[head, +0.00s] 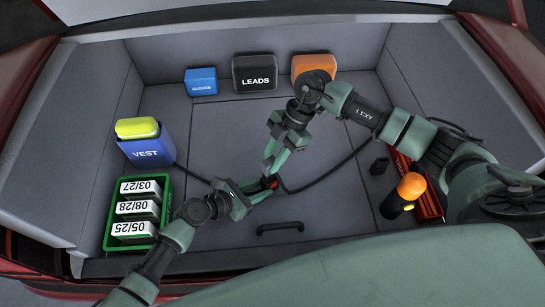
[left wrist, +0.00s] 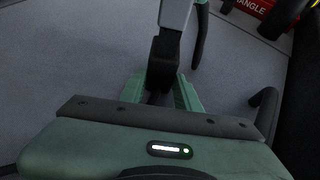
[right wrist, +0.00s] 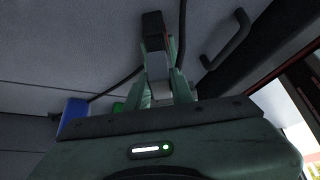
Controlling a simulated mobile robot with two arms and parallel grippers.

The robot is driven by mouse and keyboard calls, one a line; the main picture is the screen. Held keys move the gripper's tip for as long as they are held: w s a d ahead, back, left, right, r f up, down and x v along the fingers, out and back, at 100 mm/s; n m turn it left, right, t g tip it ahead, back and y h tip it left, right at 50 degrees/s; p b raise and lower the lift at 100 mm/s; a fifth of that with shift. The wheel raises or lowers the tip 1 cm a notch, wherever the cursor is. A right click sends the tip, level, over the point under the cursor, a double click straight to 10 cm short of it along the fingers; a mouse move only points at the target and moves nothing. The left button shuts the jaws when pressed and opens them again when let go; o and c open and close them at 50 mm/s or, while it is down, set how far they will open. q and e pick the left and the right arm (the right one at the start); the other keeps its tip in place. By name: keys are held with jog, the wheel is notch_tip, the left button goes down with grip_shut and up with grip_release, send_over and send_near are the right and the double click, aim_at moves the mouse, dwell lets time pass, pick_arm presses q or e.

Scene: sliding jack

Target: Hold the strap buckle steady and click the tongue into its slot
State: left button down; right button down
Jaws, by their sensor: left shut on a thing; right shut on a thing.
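The black buckle (left wrist: 162,68) sits between the fingers of my left gripper (head: 262,187), which is shut on it low over the trunk floor. A red patch (head: 271,183) shows at its end in the head view. My right gripper (head: 268,170) comes down from above, shut on a pale grey piece that looks like the tongue (right wrist: 159,82). In the right wrist view the buckle (right wrist: 154,30) lies directly beyond the tongue, and they appear to meet. The fingers hide most of the joint, so I cannot tell how deep the tongue sits.
A black strap (head: 325,172) runs right across the floor; another (head: 192,174) runs left. A blue VEST box (head: 148,148) and green crate (head: 107,221) stand left. Blue, black LEADS (head: 255,72) and orange cases line the back. A floor handle (head: 280,227) and orange-topped torch (head: 409,188) are nearby.

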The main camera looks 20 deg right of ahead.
jog(key=c, duration=1.1)
grip_release()
jog(key=shift+f, duration=0.1)
jog(key=shift+c, duration=0.2)
jog(key=v, duration=1.2)
pick_arm(q)
jog(key=c, duration=0.9)
grip_release()
